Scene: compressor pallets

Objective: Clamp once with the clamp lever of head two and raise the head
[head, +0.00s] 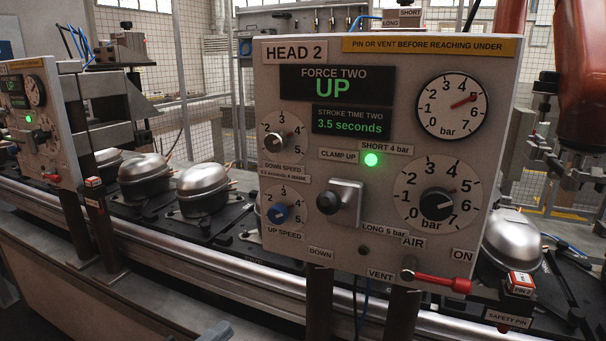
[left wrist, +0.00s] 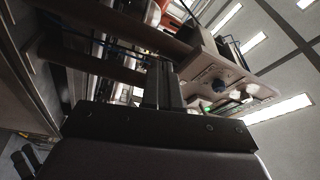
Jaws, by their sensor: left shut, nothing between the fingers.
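The head two panel (head: 375,235) faces me in the middle of the head view. Its clamp lever (head: 330,204) is a black knob on a square steel plate, between the "CLAMP UP" and "DOWN" labels. The display (head: 335,85) reads "UP", and a green lamp (head: 371,160) is lit. My left gripper (head: 215,332) shows only as a small grey piece at the bottom edge, below and left of the panel, apart from the lever. In the left wrist view its fingers (left wrist: 165,85) are together and empty. My right gripper is not in view.
The red air valve handle (head: 440,283) points to ON. The pressure gauge (head: 452,106) reads about 5 bar. A safety pin block (head: 519,284) sits at the lower right. Silver compressors (head: 203,188) stand on pallets along the line. Another head panel (head: 35,120) stands at the left.

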